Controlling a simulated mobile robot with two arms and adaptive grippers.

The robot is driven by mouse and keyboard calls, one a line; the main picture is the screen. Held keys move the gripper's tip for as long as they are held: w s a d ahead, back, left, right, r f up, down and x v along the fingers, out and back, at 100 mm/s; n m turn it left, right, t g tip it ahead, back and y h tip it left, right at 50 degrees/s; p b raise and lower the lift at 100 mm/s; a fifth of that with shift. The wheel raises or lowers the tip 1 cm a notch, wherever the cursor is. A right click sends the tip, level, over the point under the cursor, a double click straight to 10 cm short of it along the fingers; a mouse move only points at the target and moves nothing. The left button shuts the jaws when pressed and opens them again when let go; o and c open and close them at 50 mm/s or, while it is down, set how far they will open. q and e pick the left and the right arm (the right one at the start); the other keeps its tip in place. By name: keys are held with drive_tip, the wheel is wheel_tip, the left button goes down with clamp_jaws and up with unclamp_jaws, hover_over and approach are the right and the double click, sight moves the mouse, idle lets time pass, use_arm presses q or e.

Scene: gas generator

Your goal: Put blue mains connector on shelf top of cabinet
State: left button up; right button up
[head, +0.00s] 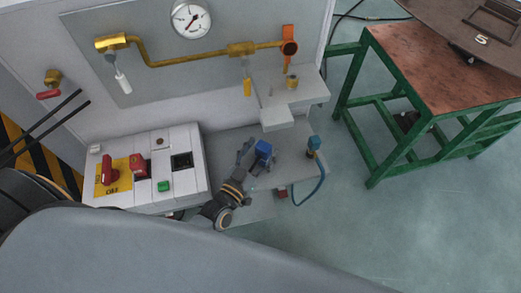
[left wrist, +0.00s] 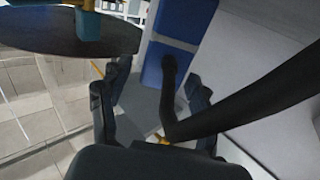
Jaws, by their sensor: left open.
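A blue connector (head: 263,149) is at the grey lower ledge (head: 222,143) of the cabinet in the head view. My left gripper (head: 254,158) is right at it, with fingers beside it. In the left wrist view a blue block with a pale band (left wrist: 163,65) and a thick black cable (left wrist: 235,105) lies beyond and between the fingers of the open gripper (left wrist: 155,108). I cannot tell whether a finger touches it. A small white shelf (head: 312,88) is higher on the cabinet's right side. My right gripper is not in view.
A control box (head: 146,190) with a red switch stands left of the gripper. A second blue fitting (head: 314,142) with a blue hose is to the right. A green-framed table (head: 430,70) is farther right, beyond open floor.

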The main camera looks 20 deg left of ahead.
use_arm(q)
drive_tip(key=s+a, duration=0.2)
drive_tip(key=s, duration=0.9)
drive_tip(key=shift+s+a, duration=0.15)
drive_tip(key=shift+s, duration=0.25)
